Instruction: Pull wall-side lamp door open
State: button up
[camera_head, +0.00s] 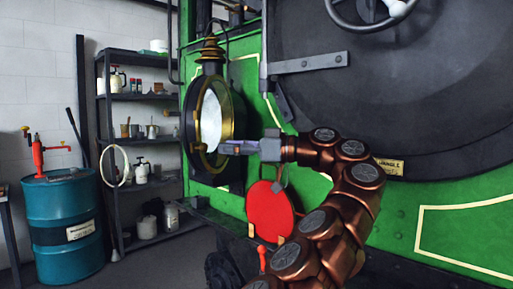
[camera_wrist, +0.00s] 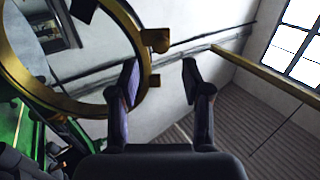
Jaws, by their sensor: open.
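The lamp (camera_head: 190,120) has a dark round body and a brass chimney, and is mounted on the green tram front. Contact cannot be told.
A red disc (camera_head: 270,210) sits on the tram front below my wrist. The large dark boiler door (camera_head: 380,90) is at the right. A shelf rack (camera_head: 112,150) with cans and a teal drum (camera_head: 64,225) stand by the wall at left. A yellow bar (camera_wrist: 260,73) crosses the wrist view.

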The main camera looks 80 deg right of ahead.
jog(key=s, duration=0.3)
jog(key=shift+s+a+r, duration=0.1)
jog(key=shift+s, duration=0.05)
dwell(0.5)
jog(key=shift+s+a+r, duration=0.1)
jog(key=shift+s+a, duration=0.05)
jog(key=shift+s, duration=0.05)
jog(key=shift+s, duration=0.3)
jog(key=shift+s, duration=0.7)
jog(key=shift+s+d+f, duration=0.1)
jog(key=shift+d+f, duration=0.1)
jog(key=shift+d, duration=0.05)
dwell(0.7)
